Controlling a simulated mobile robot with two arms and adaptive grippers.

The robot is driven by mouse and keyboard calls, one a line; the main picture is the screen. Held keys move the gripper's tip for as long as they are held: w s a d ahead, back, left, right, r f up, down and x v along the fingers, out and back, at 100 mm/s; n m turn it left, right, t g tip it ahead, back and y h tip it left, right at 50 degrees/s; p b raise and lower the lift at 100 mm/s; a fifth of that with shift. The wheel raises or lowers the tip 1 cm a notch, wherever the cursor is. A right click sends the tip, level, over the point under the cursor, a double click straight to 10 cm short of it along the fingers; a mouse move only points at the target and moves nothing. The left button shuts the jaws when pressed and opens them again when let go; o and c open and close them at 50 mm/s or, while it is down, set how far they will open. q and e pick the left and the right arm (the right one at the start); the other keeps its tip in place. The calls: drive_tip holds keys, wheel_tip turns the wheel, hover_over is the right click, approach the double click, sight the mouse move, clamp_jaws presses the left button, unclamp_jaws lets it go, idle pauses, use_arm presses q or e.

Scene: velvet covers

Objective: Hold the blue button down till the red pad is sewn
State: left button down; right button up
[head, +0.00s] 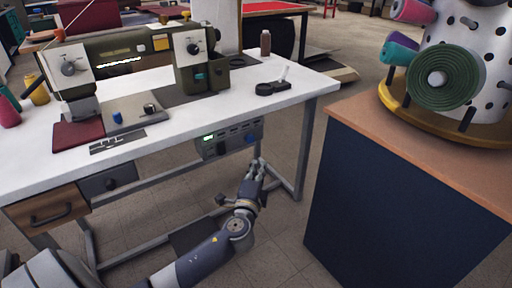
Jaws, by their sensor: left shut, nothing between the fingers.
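The red pad (78,135) lies flat on the white table, under the left end of the olive sewing machine (140,60), whose foot area hides its back edge. A round blue button (250,139) is on the right part of the grey control box (210,149) under the table's front edge. Another small blue piece (117,118) stands on the machine's grey plate. My left gripper (259,165) is shut and empty, its fingers pointing up, just below and right of the button in the picture. I see a gap between them. My right gripper is not in view.
A dark blue cabinet (385,205) with a wooden top stands at the right, carrying a green roll (460,78) and a dotted white spool stand. The table's metal leg (302,150) is right of my gripper. The floor between table and cabinet is clear.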

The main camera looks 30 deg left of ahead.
sight(250, 139)
use_arm(q)
drive_tip(key=w+a+b, duration=0.1)
drive_tip(key=w+a, duration=0.6)
drive_tip(key=w, duration=0.2)
